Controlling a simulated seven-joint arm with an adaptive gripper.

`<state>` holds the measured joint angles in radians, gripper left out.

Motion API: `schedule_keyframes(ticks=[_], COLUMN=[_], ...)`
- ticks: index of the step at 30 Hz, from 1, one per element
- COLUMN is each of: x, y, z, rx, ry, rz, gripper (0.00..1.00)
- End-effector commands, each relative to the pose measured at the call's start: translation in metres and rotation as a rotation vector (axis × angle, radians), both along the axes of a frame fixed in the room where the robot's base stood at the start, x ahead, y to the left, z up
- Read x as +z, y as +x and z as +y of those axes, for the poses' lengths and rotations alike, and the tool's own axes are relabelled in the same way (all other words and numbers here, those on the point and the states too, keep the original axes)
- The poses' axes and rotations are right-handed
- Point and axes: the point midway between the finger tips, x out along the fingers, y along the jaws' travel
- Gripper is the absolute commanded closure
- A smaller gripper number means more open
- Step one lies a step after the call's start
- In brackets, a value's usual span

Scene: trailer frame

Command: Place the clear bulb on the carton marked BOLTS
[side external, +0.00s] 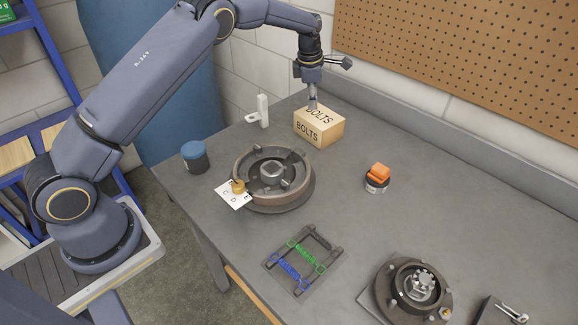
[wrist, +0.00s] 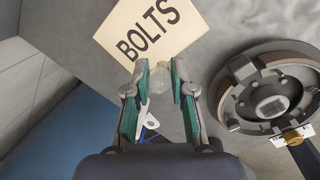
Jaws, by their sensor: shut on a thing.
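My gripper (wrist: 161,72) is shut on the clear bulb (wrist: 157,84), which sits between the teal finger pads in the wrist view. The carton marked BOLTS (wrist: 135,28) lies just beyond the fingertips in that view. In the side view the tan carton (side external: 325,131) stands at the back of the bench, with BOLTS on its top and front. My gripper (side external: 312,104) points down over the carton's top, at its left part. The bulb is too small to make out there, and I cannot tell whether it touches the carton.
A white bracket (side external: 261,112) stands left of the carton. A brake drum (side external: 304,196) lies in front, with a lettered card (side external: 232,197) at its edge. A blue-lidded jar (side external: 195,157) is left; an orange block (side external: 379,172) sits on a tin right. Bench between them is clear.

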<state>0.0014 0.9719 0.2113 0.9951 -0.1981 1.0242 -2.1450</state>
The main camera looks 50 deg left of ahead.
Motion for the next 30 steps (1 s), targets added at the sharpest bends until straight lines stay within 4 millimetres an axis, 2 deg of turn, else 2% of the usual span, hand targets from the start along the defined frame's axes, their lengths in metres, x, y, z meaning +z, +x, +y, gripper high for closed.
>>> schedule_keyframes(ticks=[5,11,22,23,27,30], x=[-0.012,-0.039,-0.044,-0.043,-0.043,-0.043], y=[0.009,0.008,0.008,0.008,0.008,0.008], z=[0.001,0.001,0.001,0.001,0.001,0.001], rx=[0.000,0.000,0.000,0.000,0.000,-0.001], ry=[0.000,-0.001,0.000,0.000,0.000,0.000], rz=[0.000,0.002,0.000,0.000,0.000,0.000], gripper=[0.90,0.90,0.90,0.74,0.59,0.52])
